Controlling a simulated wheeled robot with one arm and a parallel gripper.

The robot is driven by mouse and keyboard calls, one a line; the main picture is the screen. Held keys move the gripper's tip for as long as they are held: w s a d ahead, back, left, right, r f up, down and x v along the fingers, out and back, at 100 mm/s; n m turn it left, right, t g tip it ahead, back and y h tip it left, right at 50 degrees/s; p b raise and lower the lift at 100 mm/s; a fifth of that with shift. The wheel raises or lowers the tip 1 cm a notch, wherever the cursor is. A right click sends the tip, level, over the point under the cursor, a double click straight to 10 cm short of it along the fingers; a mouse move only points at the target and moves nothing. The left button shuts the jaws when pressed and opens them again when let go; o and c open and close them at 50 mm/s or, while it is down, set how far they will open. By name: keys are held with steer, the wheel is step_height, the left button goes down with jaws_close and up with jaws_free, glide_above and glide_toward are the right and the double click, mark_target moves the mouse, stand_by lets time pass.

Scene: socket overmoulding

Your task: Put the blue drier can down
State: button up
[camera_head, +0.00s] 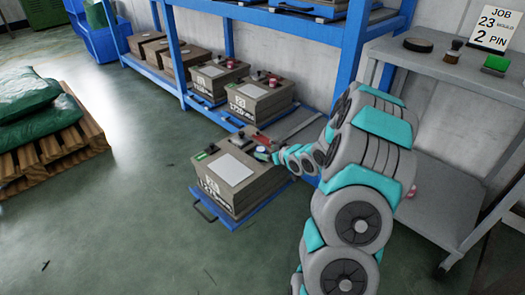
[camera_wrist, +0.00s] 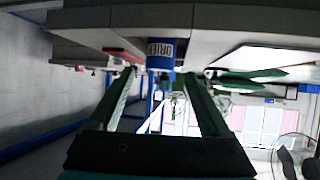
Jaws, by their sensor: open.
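The blue drier can (camera_head: 262,153) is at the right corner of the top of the grey box marked 2 (camera_head: 225,178), which stands on a blue pull-out tray (camera_head: 240,217). In the wrist view the can (camera_wrist: 161,50), with its DRIER label, shows just ahead of and between my two fingertips, against the box surface at the top of the picture. My gripper (camera_wrist: 160,78) is open, with a finger on each side and gaps to the can. In the head view my gripper (camera_head: 276,157) is small and partly hidden by my wrist.
A green item (camera_head: 206,152) and a red item (camera_head: 262,140) lie on the same box. More boxes (camera_head: 260,97) stand on the blue shelf rack behind. A grey bench (camera_head: 440,60) is at right, a pallet with green sacks (camera_head: 50,150) at left. The floor in front is clear.

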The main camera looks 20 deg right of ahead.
steer(key=s+a+r+m+g+h, duration=0.1)
steer(key=s+a+r+g+h, duration=0.25)
steer(key=s, duration=0.75)
steer(key=s+a+r+g, duration=0.35)
steer(key=s+r, duration=0.35)
steer(key=s, duration=0.3)
steer(key=s+a+r+g, duration=0.2)
steer(key=s+a, duration=0.2)
steer(key=s, duration=0.5)
steer(key=s+a+r+g+y, duration=0.1)
steer(key=s+a+r+g, duration=0.1)
steer(key=s+a, duration=0.3)
steer(key=s+a+r+g, duration=0.2)
steer(key=s+a, duration=0.3)
steer(key=s, duration=0.7)
steer(key=shift+s+a+m+g, duration=0.15)
steer(key=shift+s+m+g, duration=0.15)
steer(key=shift+m+g, duration=0.1)
steer(key=shift+f+y, duration=0.1)
steer(key=shift+y, duration=0.15)
steer(key=shift+c, duration=0.2)
